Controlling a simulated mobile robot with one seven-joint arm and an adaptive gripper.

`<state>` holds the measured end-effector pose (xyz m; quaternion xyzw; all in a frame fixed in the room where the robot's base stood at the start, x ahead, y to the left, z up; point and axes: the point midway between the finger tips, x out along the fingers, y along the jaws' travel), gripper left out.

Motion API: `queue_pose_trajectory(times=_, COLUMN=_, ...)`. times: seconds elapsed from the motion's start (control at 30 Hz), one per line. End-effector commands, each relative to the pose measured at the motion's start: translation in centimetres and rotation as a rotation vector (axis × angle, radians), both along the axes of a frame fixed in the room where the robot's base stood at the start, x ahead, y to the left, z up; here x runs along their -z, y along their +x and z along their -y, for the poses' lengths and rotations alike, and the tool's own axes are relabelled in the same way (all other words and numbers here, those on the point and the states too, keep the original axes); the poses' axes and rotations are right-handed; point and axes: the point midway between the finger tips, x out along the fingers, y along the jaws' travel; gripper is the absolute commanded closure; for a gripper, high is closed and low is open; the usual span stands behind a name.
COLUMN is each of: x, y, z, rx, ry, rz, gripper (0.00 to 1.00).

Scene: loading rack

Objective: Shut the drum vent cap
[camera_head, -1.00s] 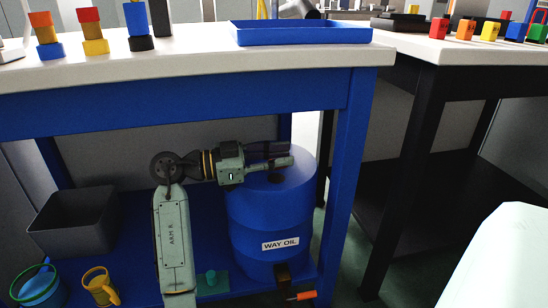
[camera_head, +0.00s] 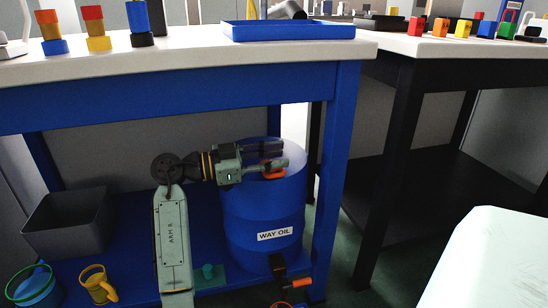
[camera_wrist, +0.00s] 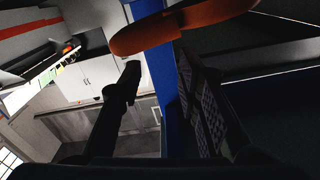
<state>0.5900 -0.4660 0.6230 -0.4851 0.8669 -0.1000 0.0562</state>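The blue drum (camera_head: 262,215) labelled WAY OIL stands on the low shelf under the blue bench. A small orange piece (camera_head: 274,174), which looks like the vent cap, shows at the drum's top just below my gripper (camera_head: 284,156). My gripper reaches in sideways over the drum top, its two fingers apart. In the wrist view, the orange piece (camera_wrist: 195,24) crosses the top of the picture, beyond the open fingers (camera_wrist: 158,75), with nothing clearly between them. I cannot tell whether a finger touches it. The gripper hides part of the drum top.
The blue bench leg (camera_head: 338,180) stands close right of the drum, and the benchtop (camera_head: 180,54) lies above my arm. A tap with an orange handle (camera_head: 299,283) juts from the drum's lower front. A grey bin (camera_head: 66,222) and a yellow can (camera_head: 97,284) sit left.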

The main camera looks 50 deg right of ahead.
Motion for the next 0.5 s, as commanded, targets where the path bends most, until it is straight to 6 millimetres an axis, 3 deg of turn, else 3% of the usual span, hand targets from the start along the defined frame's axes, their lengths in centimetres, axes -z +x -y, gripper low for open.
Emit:
queue_pose_trajectory(times=0.27, x=0.0, y=1.1, z=-1.5, rx=-0.004, ry=-0.001, rz=0.000, gripper=0.69)
queue_pose_trajectory(times=0.5, x=-0.1, y=3.8, z=-5.9, rx=-0.005, ry=-0.001, rz=-0.001, gripper=0.69)
